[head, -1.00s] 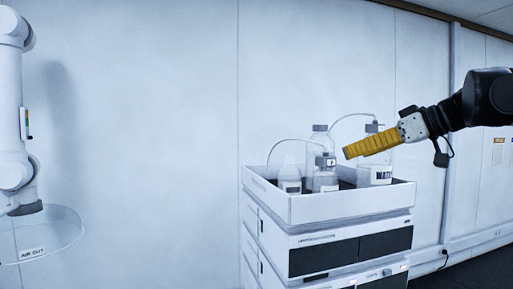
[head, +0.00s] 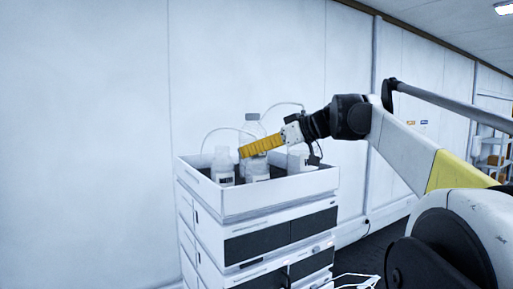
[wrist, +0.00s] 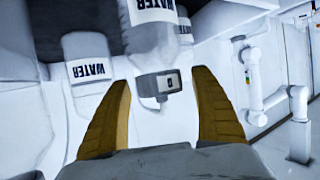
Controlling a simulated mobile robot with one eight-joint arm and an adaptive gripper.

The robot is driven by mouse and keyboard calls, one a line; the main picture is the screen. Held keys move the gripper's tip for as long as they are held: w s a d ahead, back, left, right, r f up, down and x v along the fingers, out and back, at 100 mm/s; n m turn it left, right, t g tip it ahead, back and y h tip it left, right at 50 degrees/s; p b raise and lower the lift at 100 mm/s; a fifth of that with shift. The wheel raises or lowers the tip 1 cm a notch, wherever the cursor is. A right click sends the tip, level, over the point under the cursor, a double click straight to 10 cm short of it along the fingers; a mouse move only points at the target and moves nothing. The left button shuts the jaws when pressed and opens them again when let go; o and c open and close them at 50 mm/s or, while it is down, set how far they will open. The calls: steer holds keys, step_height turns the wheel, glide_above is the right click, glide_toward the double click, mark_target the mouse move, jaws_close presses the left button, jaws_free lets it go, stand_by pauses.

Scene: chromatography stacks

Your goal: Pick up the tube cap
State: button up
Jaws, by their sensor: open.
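The tube cap (wrist: 158,84) is a grey block with a small label. In the wrist view it lies between the two yellow fingers, with a gap on each side. In the head view it is hidden behind the fingers. My gripper (wrist: 163,77) is open and empty, with a finger on either side of the cap. In the head view my gripper (head: 243,152) reaches in from the right over the bottles. I cannot tell its exact height relative to the cap.
The white tray (head: 262,202) tops a stack of instruments (head: 285,232). A small bottle (head: 222,166) stands left of the fingers, a taller clear one (head: 253,124) behind. Thin tubes arch above them. The wall lies behind; the left side is open.

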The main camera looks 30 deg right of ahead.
steer(key=shift+s, duration=0.15)
steer(key=c, duration=1.3)
steer(key=shift+r, duration=0.1)
